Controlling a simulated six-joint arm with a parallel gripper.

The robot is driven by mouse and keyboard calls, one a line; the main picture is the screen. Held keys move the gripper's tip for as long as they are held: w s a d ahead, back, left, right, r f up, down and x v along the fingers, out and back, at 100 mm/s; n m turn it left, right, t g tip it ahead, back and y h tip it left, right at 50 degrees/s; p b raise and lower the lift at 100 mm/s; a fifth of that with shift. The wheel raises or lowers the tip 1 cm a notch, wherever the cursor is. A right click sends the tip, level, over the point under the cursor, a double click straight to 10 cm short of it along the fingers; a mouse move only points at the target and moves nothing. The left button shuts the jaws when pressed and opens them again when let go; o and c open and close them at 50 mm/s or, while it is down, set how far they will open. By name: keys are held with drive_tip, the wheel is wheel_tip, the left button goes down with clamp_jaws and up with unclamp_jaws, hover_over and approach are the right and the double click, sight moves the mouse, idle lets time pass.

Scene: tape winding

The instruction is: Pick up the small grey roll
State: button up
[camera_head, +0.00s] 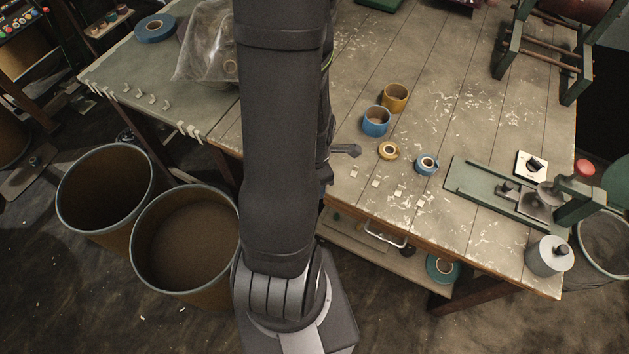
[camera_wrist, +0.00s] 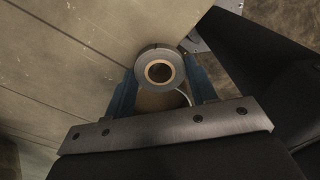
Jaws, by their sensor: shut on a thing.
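The small grey roll (camera_wrist: 148,56) shows in the wrist view, with a tan core. It sits between the two blue fingers of my gripper (camera_wrist: 163,68), which is shut on it. A thin pale strip curves beside the roll's lower right. Bare table boards fill the view to the left; I cannot tell how high the roll is above them. In the head view my arm hides the roll and most of my gripper.
The worktable (camera_head: 455,120) bears yellow and blue rolls (camera_head: 376,126) right of my arm. A green fixture (camera_head: 492,195) stands at the right edge. A cloudy plastic bag (camera_head: 205,45) lies left of the arm. Two open bins (camera_head: 140,240) stand on the floor at left.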

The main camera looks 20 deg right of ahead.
drive_tip(key=shift+r, duration=0.15)
drive_tip(key=shift+r, duration=0.85)
wheel_tip(320, 180, up, 2)
drive_tip(key=shift+s+d+r, duration=0.1)
drive_tip(key=shift+d+r, duration=0.05)
drive_tip(key=shift+r, duration=0.1)
drive_tip(key=s+d+r, duration=0.6)
drive_tip(key=s, duration=0.3)
drive_tip(key=shift+s+r, duration=0.25)
drive_tip(key=shift+s, duration=0.05)
